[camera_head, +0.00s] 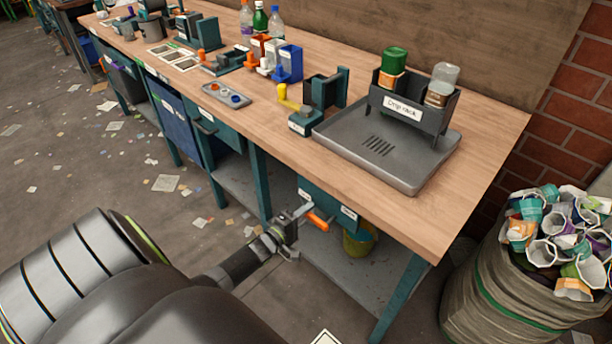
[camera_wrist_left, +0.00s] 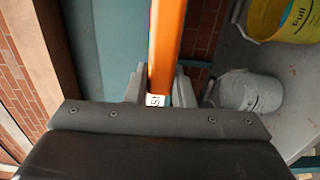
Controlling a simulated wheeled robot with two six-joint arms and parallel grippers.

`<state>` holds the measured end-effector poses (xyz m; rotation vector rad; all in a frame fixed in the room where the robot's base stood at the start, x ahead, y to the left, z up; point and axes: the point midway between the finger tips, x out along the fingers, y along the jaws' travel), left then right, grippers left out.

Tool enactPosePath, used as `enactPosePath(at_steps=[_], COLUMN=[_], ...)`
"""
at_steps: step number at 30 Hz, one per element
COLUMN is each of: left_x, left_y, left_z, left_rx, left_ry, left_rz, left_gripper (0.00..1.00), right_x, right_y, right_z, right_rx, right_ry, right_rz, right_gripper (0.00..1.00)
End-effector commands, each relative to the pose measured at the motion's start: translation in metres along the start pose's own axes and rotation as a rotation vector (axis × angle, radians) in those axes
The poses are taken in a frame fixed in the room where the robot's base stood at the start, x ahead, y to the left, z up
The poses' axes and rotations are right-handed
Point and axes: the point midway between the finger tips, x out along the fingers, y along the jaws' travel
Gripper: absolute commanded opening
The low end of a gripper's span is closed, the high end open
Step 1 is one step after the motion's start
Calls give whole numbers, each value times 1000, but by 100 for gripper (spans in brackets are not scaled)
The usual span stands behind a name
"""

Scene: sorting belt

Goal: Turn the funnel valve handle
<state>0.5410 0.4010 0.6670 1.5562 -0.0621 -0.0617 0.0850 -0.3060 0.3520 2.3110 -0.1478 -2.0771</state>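An orange handle (camera_head: 318,222) sticks out below the front edge of the workbench, by a teal panel (camera_head: 330,203) with white labels. My left gripper (camera_head: 303,213) is at this handle. In the left wrist view the orange handle (camera_wrist_left: 167,45) runs up out of the picture from between my two fingers (camera_wrist_left: 160,85), which lie close along both its sides. The fingers look shut on it. A small white label with partly readable letters shows at its near end. The funnel itself is not clearly seen. My right gripper is not in view.
A yellow bucket (camera_head: 358,240) stands on the shelf under the bench. On the bench (camera_head: 440,215) are a grey drip tray (camera_head: 350,150), a rack (camera_head: 405,105) with two bottles and a device with a yellow handle (camera_head: 288,98). A full sack (camera_head: 490,300) stands at right.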

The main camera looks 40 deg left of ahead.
Motion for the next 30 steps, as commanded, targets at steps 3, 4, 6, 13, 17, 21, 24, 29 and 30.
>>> enactPosePath(at_steps=[3, 4, 6, 13, 17, 21, 24, 29, 30], left_x=[-1, -1, -1, -1, -8, -29, -50, -87, -96], left_y=[-2, -2, -1, -1, -1, -1, -1, -2, -2], left_z=[0, 0, 0, 0, 0, 0, 0, 0, 0], left_rx=[-5, -4, -4, -2, -1, 0, -1, -1, -2], left_ry=[2, 2, 2, 1, 1, 1, 1, 1, 1], left_rz=[-3, -3, -3, -1, -2, -5, -5, -5, -4], left_gripper=[36, 40, 44, 44, 44, 44, 44, 44, 44], right_x=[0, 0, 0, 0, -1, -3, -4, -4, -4], right_y=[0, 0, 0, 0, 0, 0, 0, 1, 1], right_z=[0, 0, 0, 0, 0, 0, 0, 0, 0], right_rx=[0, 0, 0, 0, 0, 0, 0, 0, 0], right_ry=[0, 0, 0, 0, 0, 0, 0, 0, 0], right_rz=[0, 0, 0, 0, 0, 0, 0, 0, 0], right_gripper=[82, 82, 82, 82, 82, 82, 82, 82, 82])
